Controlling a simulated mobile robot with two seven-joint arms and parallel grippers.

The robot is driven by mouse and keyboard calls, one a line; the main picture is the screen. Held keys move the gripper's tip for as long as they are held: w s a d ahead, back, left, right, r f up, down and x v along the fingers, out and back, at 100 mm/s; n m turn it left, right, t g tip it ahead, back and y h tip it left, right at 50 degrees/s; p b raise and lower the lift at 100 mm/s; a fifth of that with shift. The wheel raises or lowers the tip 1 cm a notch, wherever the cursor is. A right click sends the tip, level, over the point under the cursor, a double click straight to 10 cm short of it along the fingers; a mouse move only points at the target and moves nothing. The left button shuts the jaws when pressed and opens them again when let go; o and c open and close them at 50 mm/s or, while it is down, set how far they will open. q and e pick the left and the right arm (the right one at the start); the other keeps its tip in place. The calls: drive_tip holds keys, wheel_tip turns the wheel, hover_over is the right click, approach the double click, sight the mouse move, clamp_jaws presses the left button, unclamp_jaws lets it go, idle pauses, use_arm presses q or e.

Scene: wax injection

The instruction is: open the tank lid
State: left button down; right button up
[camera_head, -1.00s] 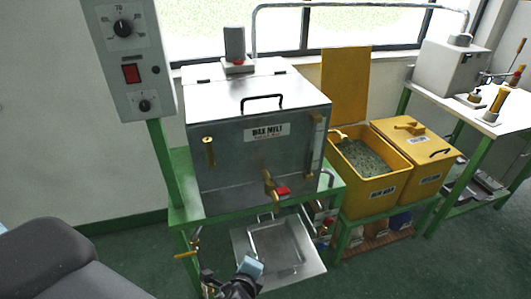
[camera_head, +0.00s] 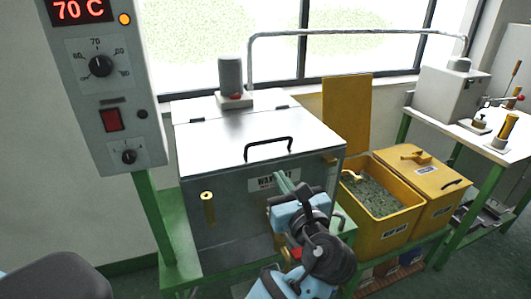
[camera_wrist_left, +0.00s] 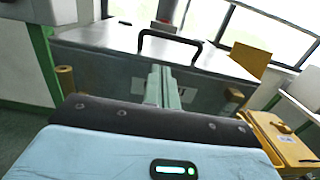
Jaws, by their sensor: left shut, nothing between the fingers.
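The wax melt tank is a grey metal box (camera_head: 235,215) on a green stand. Its lid (camera_head: 215,140) lies flat and closed, with a black arched handle (camera_head: 268,147) near the front edge. The lid handle also shows in the left wrist view (camera_wrist_left: 170,41). My left gripper (camera_head: 281,180) is in front of the tank's front face, just below the lid edge, partly covering the label. Its fingers (camera_wrist_left: 162,78) are shut and empty, pointing toward the handle but apart from it. My right gripper is in neither view.
A control panel (camera_head: 103,85) reading 70 C stands at the left. A motor (camera_head: 230,75) sits on the rear of the tank top. Yellow bins (camera_head: 395,215) stand to the right, one with its lid up. A white bench (camera_head: 470,125) holds a machine farther right.

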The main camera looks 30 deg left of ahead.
sight(266, 155)
use_arm(q)
drive_tip(key=x, duration=1)
idle(0.4)
